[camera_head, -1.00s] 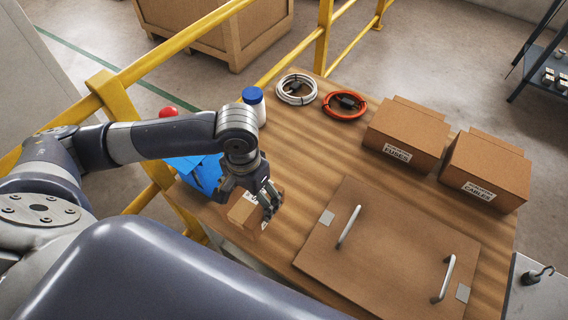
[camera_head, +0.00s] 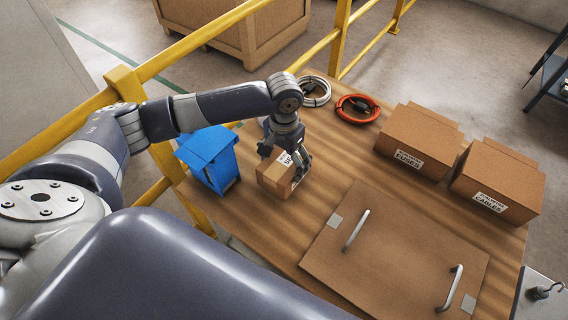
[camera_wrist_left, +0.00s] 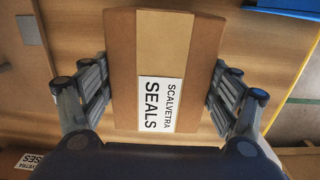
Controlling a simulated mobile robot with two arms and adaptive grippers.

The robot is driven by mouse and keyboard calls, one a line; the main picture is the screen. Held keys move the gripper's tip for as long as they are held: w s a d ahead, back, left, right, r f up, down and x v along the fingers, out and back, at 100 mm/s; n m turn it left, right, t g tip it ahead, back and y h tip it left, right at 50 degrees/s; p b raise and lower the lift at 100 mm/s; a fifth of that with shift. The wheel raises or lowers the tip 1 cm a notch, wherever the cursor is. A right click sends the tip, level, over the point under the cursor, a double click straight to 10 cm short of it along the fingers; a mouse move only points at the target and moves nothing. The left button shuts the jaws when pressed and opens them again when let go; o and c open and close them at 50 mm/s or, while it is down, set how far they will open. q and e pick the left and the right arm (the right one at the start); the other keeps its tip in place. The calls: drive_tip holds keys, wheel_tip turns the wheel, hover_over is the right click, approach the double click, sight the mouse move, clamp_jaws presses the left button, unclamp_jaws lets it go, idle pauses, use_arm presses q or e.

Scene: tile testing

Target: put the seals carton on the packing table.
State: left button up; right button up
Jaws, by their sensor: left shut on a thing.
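The seals carton (camera_head: 271,178) is a small brown box with a white label. In the left wrist view the carton (camera_wrist_left: 123,70) fills the middle, with its "SCALVETRA SEALS" label facing the camera. My left gripper (camera_head: 287,170) is shut on it, with fingers on both sides. The packing table (camera_head: 330,135) has a striped wooden top. The carton is over its left part, beside a blue bin. I cannot tell whether its underside touches the table. My right gripper is not in view.
The blue bin (camera_head: 208,158) stands just left of the carton. White (camera_head: 316,91) and orange (camera_head: 357,107) cable coils lie behind. Fuses (camera_head: 418,142) and cables (camera_head: 497,182) cartons stand right. A handled brown board (camera_head: 395,250) lies in front. A yellow rail (camera_head: 128,88) runs along the left.

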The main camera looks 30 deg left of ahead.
sight(284, 162)
use_arm(q)
drive_tip(key=shift+f, duration=0.75)
drive_tip(key=o, duration=1.3)
drive_tip(key=shift+f, duration=0.15)
drive_tip(key=shift+o, duration=0.2)
wheel_tip(284, 162, up, 12)
